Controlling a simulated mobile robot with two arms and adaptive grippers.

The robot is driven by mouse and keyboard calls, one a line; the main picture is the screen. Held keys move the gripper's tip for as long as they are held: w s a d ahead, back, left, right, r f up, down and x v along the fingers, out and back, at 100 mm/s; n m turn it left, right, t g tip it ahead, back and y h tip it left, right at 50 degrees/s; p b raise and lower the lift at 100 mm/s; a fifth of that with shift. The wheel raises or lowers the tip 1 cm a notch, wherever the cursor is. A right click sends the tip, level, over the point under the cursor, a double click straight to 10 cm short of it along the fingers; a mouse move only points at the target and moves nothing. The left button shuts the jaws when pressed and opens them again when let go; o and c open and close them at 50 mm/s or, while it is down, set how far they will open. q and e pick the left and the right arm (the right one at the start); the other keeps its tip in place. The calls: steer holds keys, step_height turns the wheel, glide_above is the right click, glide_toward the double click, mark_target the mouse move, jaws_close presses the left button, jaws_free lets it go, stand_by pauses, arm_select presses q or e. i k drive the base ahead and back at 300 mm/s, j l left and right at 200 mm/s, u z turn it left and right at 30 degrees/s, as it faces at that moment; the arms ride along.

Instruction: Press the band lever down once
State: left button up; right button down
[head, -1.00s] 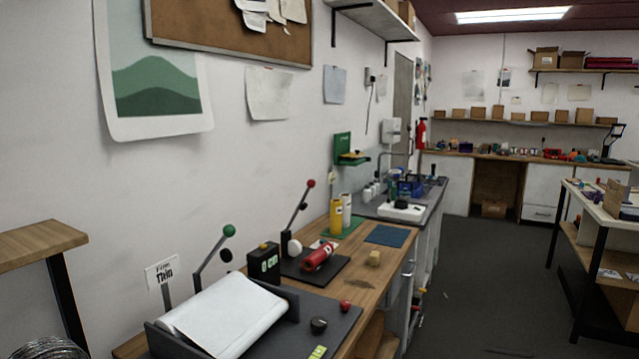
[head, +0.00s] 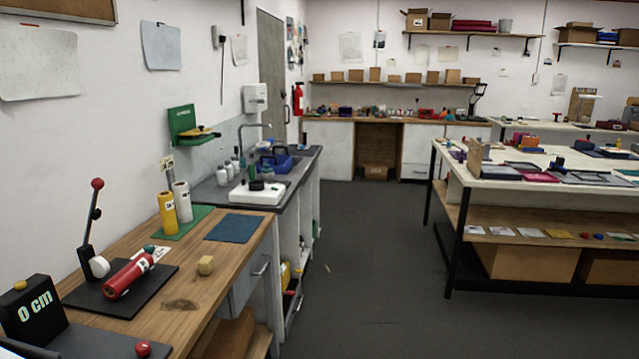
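A lever (head: 88,228) with a red ball knob (head: 98,184) stands upright, leaning slightly, at the left of the wooden bench. I cannot tell from a label whether it is the band lever. A white round part (head: 99,266) sits at its foot on a black base plate (head: 160,281). A red cylinder (head: 128,276) lies on the same plate, beside the lever. Neither of my grippers is in view.
Yellow (head: 166,215) and white (head: 182,201) rolls stand on a green mat. The central floor (head: 370,270) is clear.

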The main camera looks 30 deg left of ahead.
mark_target(97, 184)
steer(key=i, duration=3.65)
steer(key=u, duration=5.05)
